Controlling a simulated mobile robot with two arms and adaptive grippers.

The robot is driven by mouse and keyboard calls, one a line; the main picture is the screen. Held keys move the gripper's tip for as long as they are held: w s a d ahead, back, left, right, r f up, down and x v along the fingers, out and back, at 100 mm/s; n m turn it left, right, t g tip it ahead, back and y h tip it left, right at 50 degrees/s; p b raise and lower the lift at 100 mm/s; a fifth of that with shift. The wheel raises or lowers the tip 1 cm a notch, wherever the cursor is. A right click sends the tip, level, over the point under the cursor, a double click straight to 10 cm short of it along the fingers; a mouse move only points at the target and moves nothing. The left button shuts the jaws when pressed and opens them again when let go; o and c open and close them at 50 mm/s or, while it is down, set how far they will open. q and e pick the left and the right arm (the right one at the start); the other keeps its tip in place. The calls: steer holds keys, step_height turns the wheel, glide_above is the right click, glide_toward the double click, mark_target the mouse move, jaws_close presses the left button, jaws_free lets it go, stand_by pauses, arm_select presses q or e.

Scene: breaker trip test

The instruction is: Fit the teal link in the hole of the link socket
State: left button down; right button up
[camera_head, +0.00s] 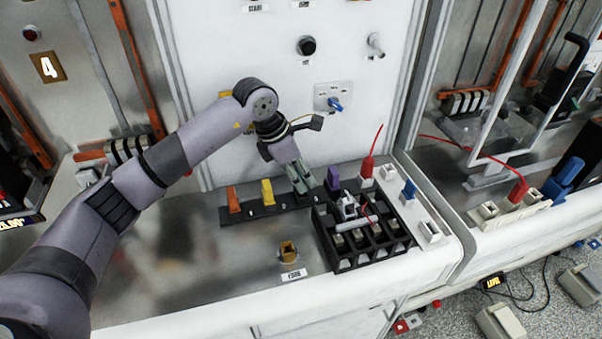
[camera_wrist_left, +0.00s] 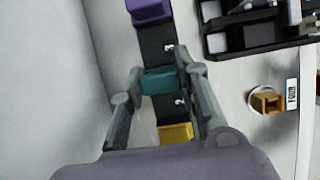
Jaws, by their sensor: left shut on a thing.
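The teal link (camera_wrist_left: 158,80) sits between the fingers of my left gripper (camera_head: 299,180), which is shut on it. The gripper is over the black rack (camera_head: 246,214), in the gap between the yellow link (camera_head: 267,192) and the purple link (camera_head: 333,178). The fingers mostly hide the teal link in the head view. I cannot tell whether it is still seated in the rack or just lifted. The link socket (camera_head: 288,250), a small brown-yellow block with a hole, stands apart near the counter's front edge; it also shows in the left wrist view (camera_wrist_left: 267,102). My right gripper is not in view.
An orange link (camera_head: 233,200) stands at the rack's left end. A black divided crate (camera_head: 345,264) with parts in it stands right of the socket. A panel with knobs (camera_head: 306,46) rises behind. The metal counter (camera_head: 180,260) left of the socket is clear.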

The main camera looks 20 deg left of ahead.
arm_select(q)
steer(key=shift+f+b, duration=0.5)
steer(key=shift+f, duration=0.15)
steer(key=c, duration=1.1)
jaws_free()
steer(key=v, duration=1.2)
steer(key=shift+a, duration=0.1)
steer(key=shift+o, duration=0.3)
steer(key=o, duration=0.8)
steer(key=shift+o, duration=0.2)
